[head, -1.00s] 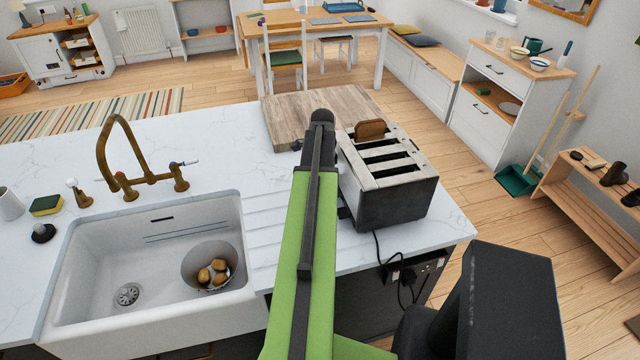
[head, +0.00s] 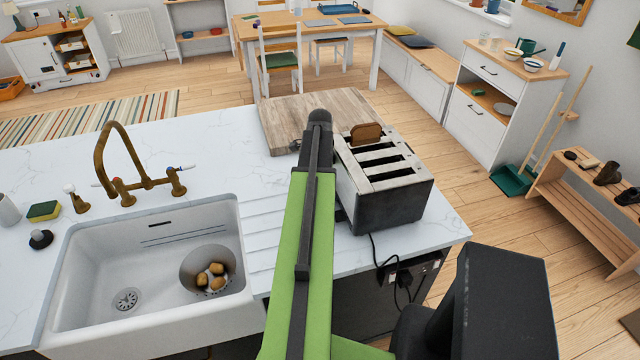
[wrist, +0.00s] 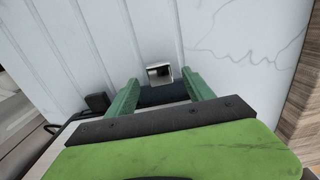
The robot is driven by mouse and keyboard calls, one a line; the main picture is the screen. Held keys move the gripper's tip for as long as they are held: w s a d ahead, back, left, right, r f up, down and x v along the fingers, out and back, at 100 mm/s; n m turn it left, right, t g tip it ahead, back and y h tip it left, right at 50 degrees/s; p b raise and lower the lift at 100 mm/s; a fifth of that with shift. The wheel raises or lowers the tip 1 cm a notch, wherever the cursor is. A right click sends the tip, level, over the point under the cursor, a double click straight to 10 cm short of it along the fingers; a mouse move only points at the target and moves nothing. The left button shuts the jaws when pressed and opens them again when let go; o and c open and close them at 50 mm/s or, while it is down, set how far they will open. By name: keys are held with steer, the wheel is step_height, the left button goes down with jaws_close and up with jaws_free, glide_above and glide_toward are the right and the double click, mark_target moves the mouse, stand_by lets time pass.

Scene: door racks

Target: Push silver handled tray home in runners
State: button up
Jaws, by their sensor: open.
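In the wrist view my gripper (wrist: 160,77) has its two green fingers apart over the white worktop. A small silver, square-edged piece (wrist: 159,70) shows between the fingertips; it looks like the tray's handle. I cannot tell whether a finger touches it. A dark strip lies behind it between the fingers, and the rest of the tray is hidden. In the head view the toaster (head: 390,200) stands on the worktop just right of my arm, with a brown slice in one slot. My fingers are hidden behind my arm there.
The white worktop (head: 215,140) has drain grooves beside the sink (head: 75,290). A wooden board (head: 285,120) lies behind the toaster. The toaster's cable (head: 376,250) hangs over the edge to a socket. A bowl with brown items (head: 208,270) sits in the sink.

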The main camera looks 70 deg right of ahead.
step_height(320, 180, up, 16)
steer(key=p, duration=1.5)
